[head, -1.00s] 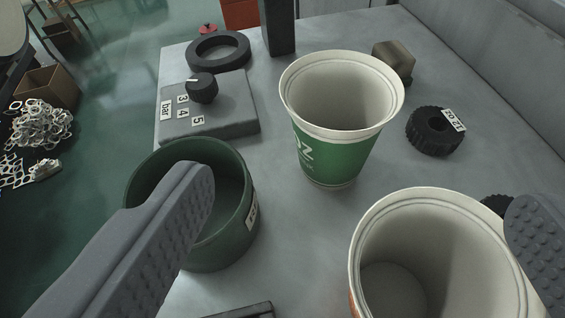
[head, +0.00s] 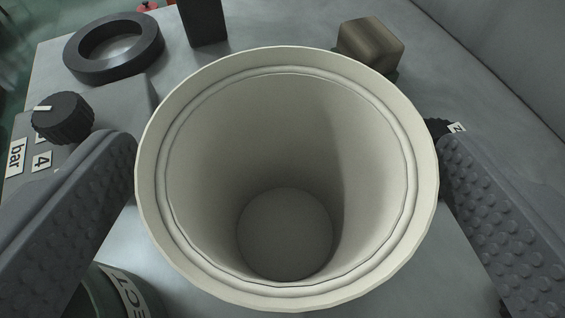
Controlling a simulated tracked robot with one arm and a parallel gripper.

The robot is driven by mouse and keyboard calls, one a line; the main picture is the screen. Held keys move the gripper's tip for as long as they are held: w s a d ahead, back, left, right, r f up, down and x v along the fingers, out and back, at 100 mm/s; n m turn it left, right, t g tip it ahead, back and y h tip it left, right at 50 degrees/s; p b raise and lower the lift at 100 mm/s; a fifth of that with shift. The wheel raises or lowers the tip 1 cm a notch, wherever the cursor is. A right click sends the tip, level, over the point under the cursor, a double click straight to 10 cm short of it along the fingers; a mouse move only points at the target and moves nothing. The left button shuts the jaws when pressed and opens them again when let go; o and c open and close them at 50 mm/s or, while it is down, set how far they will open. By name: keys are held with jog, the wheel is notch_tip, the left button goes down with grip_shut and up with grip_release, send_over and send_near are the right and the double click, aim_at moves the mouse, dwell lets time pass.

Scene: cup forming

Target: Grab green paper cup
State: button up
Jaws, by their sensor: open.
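A paper cup (head: 288,150) fills the middle of the head view, seen from above into its empty cream inside. Its outer wall is hidden under the wide rim; its place among the things around it matches the green cup in the earlier frame. My gripper (head: 287,165) is open, with one finger to the left of the cup and one to the right. The fingertips lie close beside the rim. I cannot tell whether either finger touches the cup.
A dial box (head: 125,98) with a black knob (head: 62,118) is at left. A dark ring (head: 70,50), a dark post (head: 203,22) and a brown block (head: 370,45) stand behind the cup. A dark green container (head: 95,300) shows at lower left. A black wheel (head: 437,127) is partly hidden at right.

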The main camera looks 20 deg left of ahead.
jog(key=shift+w+f, duration=0.1)
jog(key=shift+w, duration=0.2)
jog(key=c, duration=1.3)
jog(key=shift+o, duration=0.2)
